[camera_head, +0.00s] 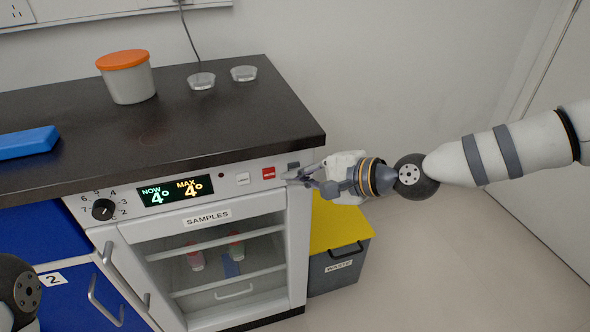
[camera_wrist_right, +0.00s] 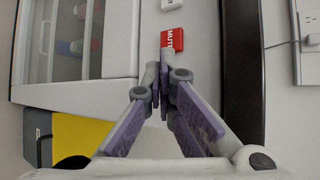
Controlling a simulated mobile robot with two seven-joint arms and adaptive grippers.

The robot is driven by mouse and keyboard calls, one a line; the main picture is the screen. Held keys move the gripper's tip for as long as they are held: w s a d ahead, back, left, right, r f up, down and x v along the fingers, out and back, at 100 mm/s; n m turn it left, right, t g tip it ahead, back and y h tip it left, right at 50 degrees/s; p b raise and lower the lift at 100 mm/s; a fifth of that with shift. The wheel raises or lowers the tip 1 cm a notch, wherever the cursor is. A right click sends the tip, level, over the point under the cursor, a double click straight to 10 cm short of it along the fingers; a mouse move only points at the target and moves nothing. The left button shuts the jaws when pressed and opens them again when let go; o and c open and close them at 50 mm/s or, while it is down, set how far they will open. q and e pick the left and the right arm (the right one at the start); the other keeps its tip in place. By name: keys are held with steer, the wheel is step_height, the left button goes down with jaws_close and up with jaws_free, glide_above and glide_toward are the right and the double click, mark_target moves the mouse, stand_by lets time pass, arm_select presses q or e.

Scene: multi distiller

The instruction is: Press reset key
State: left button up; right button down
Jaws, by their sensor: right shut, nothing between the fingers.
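The control panel (camera_head: 215,188) runs along the top front of the samples fridge. It carries a white key (camera_head: 242,179) and, to its right, a red key (camera_head: 268,173). In the right wrist view the red key (camera_wrist_right: 172,39) reads MUTE, and part of the white key (camera_wrist_right: 171,4) shows at the top edge; its lettering is not legible. My right gripper (camera_head: 290,176) is shut and empty, its fingertips close to the panel just right of the red key. In the right wrist view the fingertips (camera_wrist_right: 159,62) lie at the red key's lower edge; contact cannot be told. My left gripper is out of view.
The panel also has a dial (camera_head: 103,209) and a display (camera_head: 176,190). The dark worktop (camera_head: 200,120) overhangs just above the keys. It holds an orange-lidded tub (camera_head: 130,80), a blue box (camera_head: 27,142) and two small discs. A yellow-lidded waste bin (camera_head: 335,228) stands below my right gripper.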

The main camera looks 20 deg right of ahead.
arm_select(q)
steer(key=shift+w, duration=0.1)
arm_select(e)
steer(key=shift+r, duration=0.1)
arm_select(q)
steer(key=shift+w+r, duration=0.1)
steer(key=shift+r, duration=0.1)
arm_select(e)
steer(key=shift+s, duration=0.45)
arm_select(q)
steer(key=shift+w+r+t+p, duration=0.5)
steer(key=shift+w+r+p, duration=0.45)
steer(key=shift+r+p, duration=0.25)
arm_select(e)
steer(key=s, duration=0.6)
steer(key=shift+d, duration=0.1)
